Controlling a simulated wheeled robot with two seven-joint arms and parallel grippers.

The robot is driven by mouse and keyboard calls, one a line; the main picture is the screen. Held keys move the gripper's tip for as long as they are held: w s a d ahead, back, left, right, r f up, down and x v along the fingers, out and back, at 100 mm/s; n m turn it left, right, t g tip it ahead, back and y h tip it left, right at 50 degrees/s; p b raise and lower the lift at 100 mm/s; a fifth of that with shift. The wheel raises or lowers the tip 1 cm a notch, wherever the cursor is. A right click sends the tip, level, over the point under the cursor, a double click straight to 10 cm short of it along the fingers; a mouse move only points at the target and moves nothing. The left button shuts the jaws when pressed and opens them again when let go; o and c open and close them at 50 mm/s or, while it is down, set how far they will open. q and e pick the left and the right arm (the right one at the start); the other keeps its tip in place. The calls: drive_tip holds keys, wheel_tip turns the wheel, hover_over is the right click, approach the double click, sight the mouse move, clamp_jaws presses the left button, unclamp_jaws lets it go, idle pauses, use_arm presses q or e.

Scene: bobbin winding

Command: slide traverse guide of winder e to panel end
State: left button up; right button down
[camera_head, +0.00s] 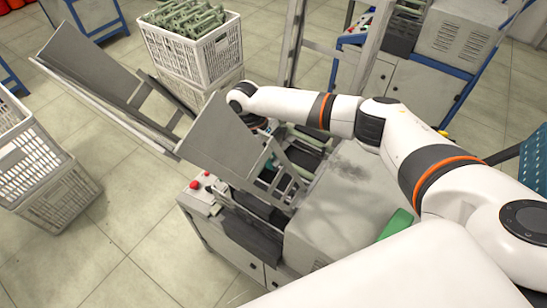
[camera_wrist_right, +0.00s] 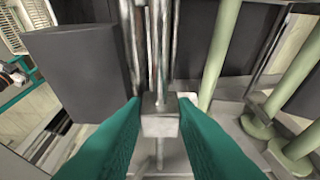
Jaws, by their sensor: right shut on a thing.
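The winder (camera_head: 340,205) with a grey housing stands at the lower middle of the head view, my right arm reaching over it. The traverse guide is a small metal block (camera_wrist_right: 160,123) on bright rods (camera_wrist_right: 157,50) in the right wrist view. My right gripper (camera_wrist_right: 159,104) has its two teal fingers shut on this block, one on each side. In the head view, the gripper is mostly hidden behind a tilted grey plate and the arm. The panel (camera_head: 200,195) with a red button is at the winder's left end. My left gripper is not in view.
A tilted grey plate (camera_head: 218,140) rises close to my right wrist. Pale green bobbins (camera_wrist_right: 222,50) stand beside the rods. A white crate of green parts (camera_head: 195,45) stands behind, and more white crates (camera_head: 45,175) stand at left. Tiled floor is open at lower left.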

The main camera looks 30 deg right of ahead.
drive_tip(key=shift+s+d, duration=0.2)
drive_tip(key=c, duration=1.6)
unclamp_jaws()
drive_tip(key=shift+s+r, duration=0.1)
drive_tip(key=o, duration=0.4)
drive_tip(key=shift+o, duration=0.2)
drive_tip(key=shift+w+a+r, duration=0.1)
drive_tip(key=shift+w+r, duration=0.05)
drive_tip(key=shift+w, duration=0.05)
drive_tip(key=b+v, duration=0.2)
drive_tip(key=v, duration=0.4)
drive_tip(key=shift+w+a+r+b, duration=0.1)
drive_tip(key=shift+w+b, duration=0.05)
drive_tip(key=shift+b, duration=0.2)
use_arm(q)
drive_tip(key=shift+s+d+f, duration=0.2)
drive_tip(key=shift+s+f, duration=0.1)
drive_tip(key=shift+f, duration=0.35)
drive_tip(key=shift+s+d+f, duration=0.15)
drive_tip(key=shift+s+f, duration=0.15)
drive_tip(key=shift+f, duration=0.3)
use_arm(e)
drive_tip(key=v, duration=0.5)
drive_tip(key=shift+r, duration=0.15)
